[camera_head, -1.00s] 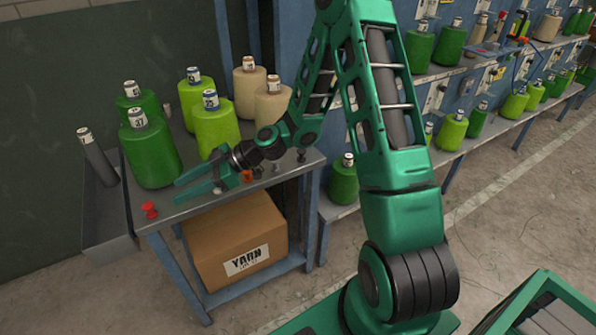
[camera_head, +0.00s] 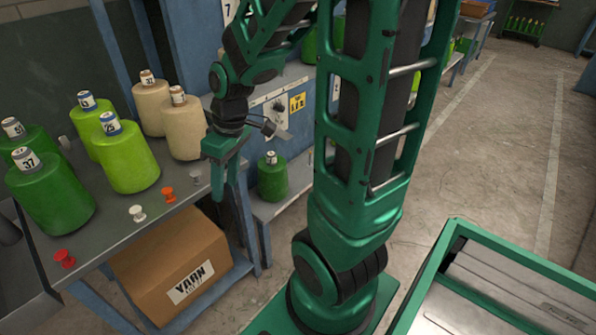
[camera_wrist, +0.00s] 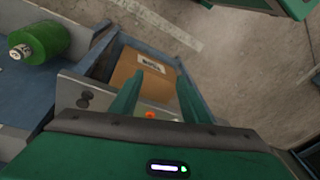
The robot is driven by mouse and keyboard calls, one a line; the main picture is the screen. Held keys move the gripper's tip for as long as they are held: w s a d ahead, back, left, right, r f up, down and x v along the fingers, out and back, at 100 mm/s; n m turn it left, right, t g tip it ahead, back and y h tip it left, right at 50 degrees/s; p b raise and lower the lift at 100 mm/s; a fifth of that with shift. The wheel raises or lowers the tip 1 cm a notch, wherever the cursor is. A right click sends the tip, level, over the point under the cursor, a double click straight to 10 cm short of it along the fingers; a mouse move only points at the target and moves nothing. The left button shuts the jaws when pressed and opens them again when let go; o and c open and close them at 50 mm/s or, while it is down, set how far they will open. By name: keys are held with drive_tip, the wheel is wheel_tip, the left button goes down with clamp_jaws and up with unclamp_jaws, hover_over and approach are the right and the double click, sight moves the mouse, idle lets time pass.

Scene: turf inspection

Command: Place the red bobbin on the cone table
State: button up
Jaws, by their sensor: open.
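The red bobbin (camera_head: 64,258), a small spool, sits on the grey top of the cone table (camera_head: 105,238), near its front edge at the lower left of the head view. My gripper (camera_head: 224,190) hangs fingers down by the table's right end, apart from the red bobbin. Its two green fingers stand apart with nothing held; they also show in the wrist view (camera_wrist: 163,82). A small orange-red bobbin (camera_wrist: 150,115) shows between the finger bases in the wrist view; I cannot tell which one it is.
Large green and cream yarn cones (camera_head: 130,160) crowd the table's back. A white bobbin (camera_head: 137,213) and an orange bobbin (camera_head: 168,195) stand near its front edge. A cardboard yarn box (camera_head: 178,262) sits on the shelf below. Open floor (camera_head: 480,165) lies to the right.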

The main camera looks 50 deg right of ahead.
drive_tip(key=s+d+r+m+h, duration=0.1)
drive_tip(key=s+d+r+m, duration=0.2)
drive_tip(key=s, duration=0.5)
drive_tip(key=s+d+r+m+g, duration=0.1)
drive_tip(key=s+d+r+m, duration=0.2)
drive_tip(key=s+d+m, duration=0.2)
drive_tip(key=s+m, duration=0.2)
drive_tip(key=s, duration=0.1)
drive_tip(key=shift+s+d+r+g+h, duration=0.2)
drive_tip(key=shift+s+d+g+h, duration=0.1)
drive_tip(key=shift+s+d+h, duration=0.1)
drive_tip(key=shift+w, duration=0.1)
